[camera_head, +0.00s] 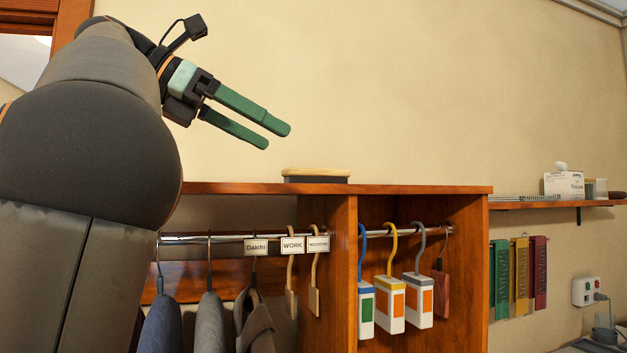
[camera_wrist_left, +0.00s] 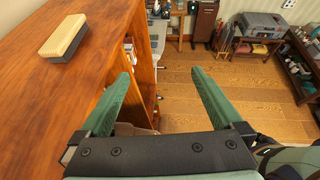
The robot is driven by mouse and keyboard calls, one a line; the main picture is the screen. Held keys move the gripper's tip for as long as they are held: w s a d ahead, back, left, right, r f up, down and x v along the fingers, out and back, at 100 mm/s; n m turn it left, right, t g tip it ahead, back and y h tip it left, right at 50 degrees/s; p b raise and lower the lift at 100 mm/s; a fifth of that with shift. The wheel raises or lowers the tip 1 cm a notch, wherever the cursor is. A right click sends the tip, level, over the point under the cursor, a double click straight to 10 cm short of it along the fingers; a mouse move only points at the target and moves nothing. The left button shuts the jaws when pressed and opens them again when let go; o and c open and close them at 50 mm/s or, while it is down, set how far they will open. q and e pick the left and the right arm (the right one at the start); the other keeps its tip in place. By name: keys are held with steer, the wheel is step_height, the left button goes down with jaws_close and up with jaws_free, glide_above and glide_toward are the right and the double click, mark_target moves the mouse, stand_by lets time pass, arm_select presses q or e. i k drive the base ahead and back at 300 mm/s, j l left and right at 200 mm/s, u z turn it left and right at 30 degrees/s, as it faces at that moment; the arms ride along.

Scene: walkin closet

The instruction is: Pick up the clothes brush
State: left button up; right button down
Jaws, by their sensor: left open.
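The clothes brush (camera_head: 316,175) lies on the top of the wooden wardrobe (camera_head: 420,189), with a pale wooden back above a dark lower part. It also shows in the left wrist view (camera_wrist_left: 64,38), at the upper left on the wardrobe top. My left gripper (camera_head: 278,137) is open and empty, with green fingers, above and to the left of the brush in the head view. In the left wrist view the gripper (camera_wrist_left: 160,85) is over the wardrobe's front edge, with the brush beyond its left finger. My right gripper is not in view.
Clothes and tags hang from the rail (camera_head: 200,238) below the wardrobe top. A wall shelf (camera_head: 540,204) at the right holds a tissue box (camera_head: 564,184). The wardrobe top around the brush is clear. Wooden floor (camera_wrist_left: 180,100) lies in front.

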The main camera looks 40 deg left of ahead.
mark_target(291, 175)
steer(key=i+j, duration=0.2)
steer(key=j, duration=0.15)
steer(key=i+j, duration=0.15)
steer(key=j, duration=0.15)
steer(key=i+j, duration=0.2)
steer(key=j, duration=0.15)
